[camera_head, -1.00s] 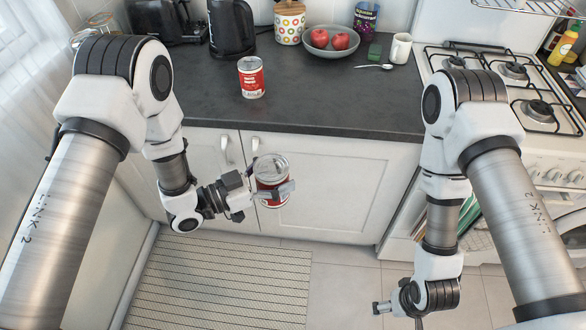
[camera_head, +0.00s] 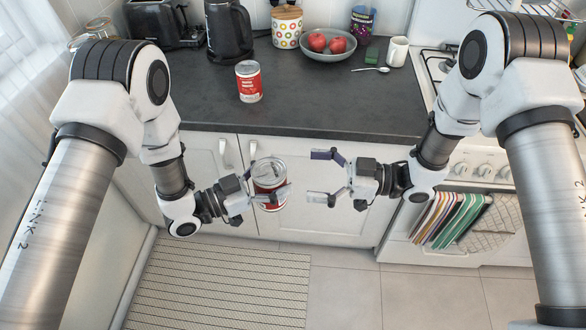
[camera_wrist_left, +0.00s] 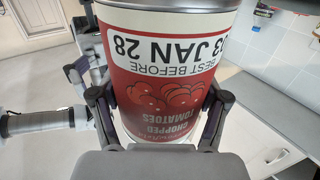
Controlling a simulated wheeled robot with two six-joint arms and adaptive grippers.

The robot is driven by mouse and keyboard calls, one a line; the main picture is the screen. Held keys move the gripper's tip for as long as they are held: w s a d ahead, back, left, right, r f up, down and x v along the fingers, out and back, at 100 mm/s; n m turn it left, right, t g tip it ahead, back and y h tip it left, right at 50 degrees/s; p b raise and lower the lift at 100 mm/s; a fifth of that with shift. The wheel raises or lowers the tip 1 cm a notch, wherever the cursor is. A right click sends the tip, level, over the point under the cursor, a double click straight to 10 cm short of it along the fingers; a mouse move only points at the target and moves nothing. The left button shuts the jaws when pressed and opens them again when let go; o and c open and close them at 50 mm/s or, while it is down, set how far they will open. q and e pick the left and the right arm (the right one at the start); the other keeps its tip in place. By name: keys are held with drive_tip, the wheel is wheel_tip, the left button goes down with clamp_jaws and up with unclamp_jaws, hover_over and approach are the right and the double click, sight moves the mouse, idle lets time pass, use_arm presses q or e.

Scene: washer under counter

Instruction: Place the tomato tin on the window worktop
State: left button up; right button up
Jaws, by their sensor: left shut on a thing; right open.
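A red and white tin (camera_head: 271,177) is held upright in my left gripper (camera_head: 270,193), in front of the cupboard doors and below the worktop's front edge. In the left wrist view the tin (camera_wrist_left: 165,85) fills the middle; its label reads chopped tomatoes, upside down, and the fingers close on both sides. My right gripper (camera_head: 322,175) is open and empty, its fingers pointing left at the held tin with a gap between. A second red and white tin (camera_head: 249,82) stands upright on the dark worktop (camera_head: 330,105).
The worktop's back holds a toaster (camera_head: 166,24), kettle (camera_head: 229,32), dotted jar (camera_head: 286,27), fruit bowl (camera_head: 328,47), spoon (camera_head: 371,70) and white mug (camera_head: 397,51).

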sight(265, 172)
use_arm(q)
drive_tip(key=shift+a, duration=0.1)
use_arm(e)
drive_tip(key=a, duration=0.6)
drive_tip(key=w+a, duration=0.1)
drive_tip(key=a, duration=0.3)
drive_tip(key=c, duration=1.6)
use_arm(q)
drive_tip(key=o, duration=1.6)
drive_tip(key=shift+w, duration=0.1)
